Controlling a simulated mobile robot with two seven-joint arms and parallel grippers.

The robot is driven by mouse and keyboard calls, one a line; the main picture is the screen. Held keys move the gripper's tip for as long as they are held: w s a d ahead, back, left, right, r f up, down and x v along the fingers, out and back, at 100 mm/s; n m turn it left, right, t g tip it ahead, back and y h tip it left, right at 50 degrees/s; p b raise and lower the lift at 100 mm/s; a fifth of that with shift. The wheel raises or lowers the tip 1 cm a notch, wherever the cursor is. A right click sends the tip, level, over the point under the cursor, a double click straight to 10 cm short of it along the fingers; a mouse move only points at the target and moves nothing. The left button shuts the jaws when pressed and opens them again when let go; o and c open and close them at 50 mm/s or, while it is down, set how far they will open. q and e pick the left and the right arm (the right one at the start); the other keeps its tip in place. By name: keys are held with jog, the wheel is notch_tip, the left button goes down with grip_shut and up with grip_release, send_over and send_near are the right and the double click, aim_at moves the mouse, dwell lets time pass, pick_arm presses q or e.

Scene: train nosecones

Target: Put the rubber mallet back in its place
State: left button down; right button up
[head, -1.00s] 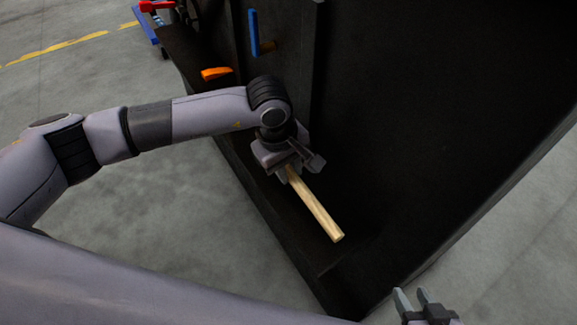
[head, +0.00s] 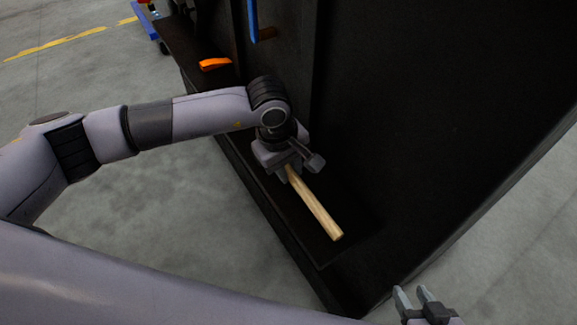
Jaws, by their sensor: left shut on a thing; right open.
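The rubber mallet shows as a pale wooden handle (head: 315,204) that slants down to the right over the black ledge. My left gripper (head: 290,168) is shut on the mallet near the upper end of the handle. The mallet's head is not visible, hidden by the gripper or the dark surroundings. I cannot tell whether the handle touches the ledge. My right gripper (head: 418,299) is open and empty at the bottom edge, over the floor beside the black unit.
A black unit has a tall upright panel (head: 430,110) and a low ledge (head: 335,262). An orange object (head: 215,64) lies on the ledge further back. A blue object (head: 252,20) is on the panel. Blue and red items (head: 150,22) are at the far left. Grey floor is clear.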

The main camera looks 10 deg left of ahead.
pick_arm(q)
jog(key=c, duration=0.8)
grip_release()
jog(key=shift+c, duration=0.2)
jog(key=shift+r, duration=0.1)
notch_tip(320, 180, up, 7)
jog(key=s, duration=0.1)
jog(key=shift+a+p, duration=0.45)
jog(key=shift+s, duration=0.1)
